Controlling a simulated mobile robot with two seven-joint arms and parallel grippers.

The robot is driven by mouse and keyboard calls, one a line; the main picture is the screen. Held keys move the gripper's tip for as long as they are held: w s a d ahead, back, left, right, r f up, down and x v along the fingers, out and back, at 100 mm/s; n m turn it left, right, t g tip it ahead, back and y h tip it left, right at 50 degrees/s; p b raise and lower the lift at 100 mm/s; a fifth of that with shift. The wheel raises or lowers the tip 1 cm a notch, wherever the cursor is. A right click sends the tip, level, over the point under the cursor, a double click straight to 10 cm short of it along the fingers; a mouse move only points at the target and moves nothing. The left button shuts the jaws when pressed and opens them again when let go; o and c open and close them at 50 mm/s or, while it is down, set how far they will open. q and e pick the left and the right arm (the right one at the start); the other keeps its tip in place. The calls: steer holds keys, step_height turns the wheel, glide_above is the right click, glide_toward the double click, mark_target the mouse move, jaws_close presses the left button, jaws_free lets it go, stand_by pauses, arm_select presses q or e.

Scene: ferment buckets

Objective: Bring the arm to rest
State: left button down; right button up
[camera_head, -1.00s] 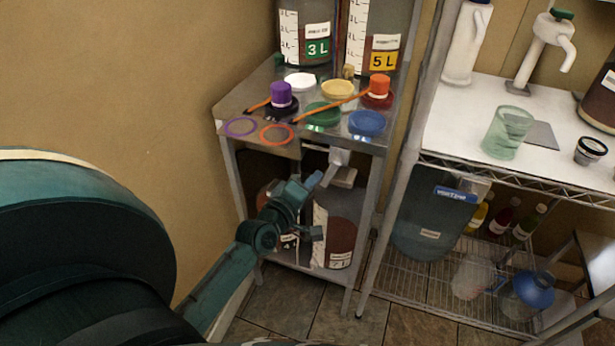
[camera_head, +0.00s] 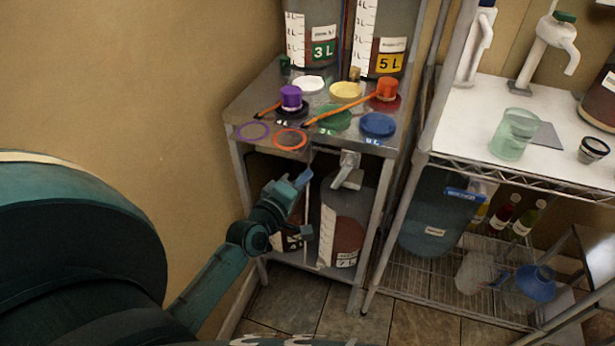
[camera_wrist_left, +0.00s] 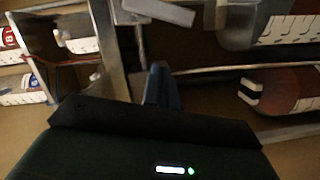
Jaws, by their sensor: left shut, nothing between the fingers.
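My left gripper (camera_head: 304,178) is shut and empty. It is in front of the open shelf of the small metal table, just below the tabletop. A tap (camera_head: 348,171) sticks out to its right, apart from it. In the left wrist view the closed fingers (camera_wrist_left: 161,86) point away from me with nothing between them. Behind the gripper on the lower shelf stand a bucket marked 2 L (camera_head: 343,235) and another bucket (camera_head: 288,238), partly hidden by my left arm. My right gripper is not in view.
The metal tabletop (camera_head: 270,97) holds coloured lids, rings, a purple cap (camera_head: 291,97), an orange cap (camera_head: 387,89) and two large buckets marked 3 L (camera_head: 322,50) and 5 L (camera_head: 389,62). A wire rack (camera_head: 420,275) stands at the right. Tiled floor (camera_head: 285,300) is clear in front.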

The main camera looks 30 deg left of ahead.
arm_select(q)
steer(key=s, duration=0.8)
steer(key=shift+d+r, duration=0.2)
steer(key=shift+r, duration=0.15)
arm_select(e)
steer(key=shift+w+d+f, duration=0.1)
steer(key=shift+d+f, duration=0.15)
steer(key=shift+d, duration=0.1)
